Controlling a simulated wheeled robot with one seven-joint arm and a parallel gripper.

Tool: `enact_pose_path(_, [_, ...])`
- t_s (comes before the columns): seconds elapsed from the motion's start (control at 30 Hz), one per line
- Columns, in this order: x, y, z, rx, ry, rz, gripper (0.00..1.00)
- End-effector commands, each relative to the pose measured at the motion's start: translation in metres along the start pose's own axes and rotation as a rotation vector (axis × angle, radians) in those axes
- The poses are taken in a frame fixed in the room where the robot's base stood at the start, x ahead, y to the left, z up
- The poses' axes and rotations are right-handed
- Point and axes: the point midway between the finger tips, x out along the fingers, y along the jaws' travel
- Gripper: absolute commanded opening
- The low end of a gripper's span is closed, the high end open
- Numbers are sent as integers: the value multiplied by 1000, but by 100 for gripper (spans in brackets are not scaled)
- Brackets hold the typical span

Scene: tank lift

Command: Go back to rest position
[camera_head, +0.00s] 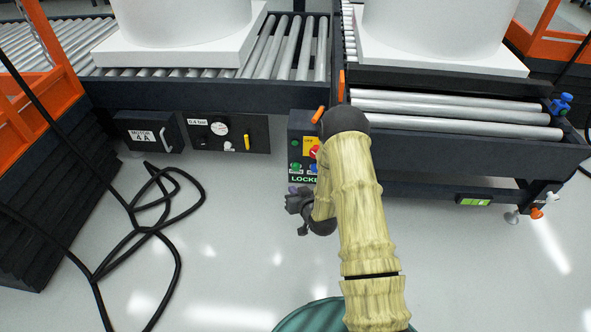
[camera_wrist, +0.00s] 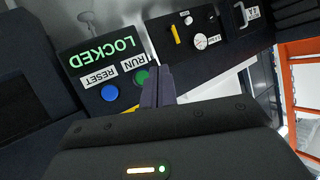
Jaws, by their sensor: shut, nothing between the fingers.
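My gripper (camera_head: 297,201) is at the end of my yellowish arm, low in front of the control box (camera_head: 295,130). In the wrist view its dark fingers (camera_wrist: 158,88) are together and empty. They point at the panel, with the tips close to the green RUN button (camera_wrist: 141,77); I cannot tell whether they touch it. The blue RESET button (camera_wrist: 110,92) is beside it. The lit sign (camera_wrist: 113,52) reads LOCKED in green. In the head view my arm hides the right part of the box.
Roller conveyors (camera_head: 440,118) carry white tanks (camera_head: 180,22) on white bases. A gauge panel (camera_head: 226,133) and a MOTOR 4A box (camera_head: 150,132) are on the left. A black cable (camera_head: 150,230) loops on the floor. An orange frame (camera_head: 50,90) stands at left.

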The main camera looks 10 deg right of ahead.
Motion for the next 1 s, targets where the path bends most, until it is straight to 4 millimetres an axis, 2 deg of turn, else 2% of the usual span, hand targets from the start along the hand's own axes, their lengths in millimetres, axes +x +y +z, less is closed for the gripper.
enact_pose_path(0.53, [0,0,-1,0,0,0,0])
enact_pose_path(0.63, [-2,-1,-8,-5,-9,3,0])
enact_pose_path(0.77, [-13,-5,-33,-25,-57,17,0])
enact_pose_path(0.83, [-23,-8,-53,-39,-101,33,0])
enact_pose_path(1.0, [-59,-17,-100,-72,-230,78,0])
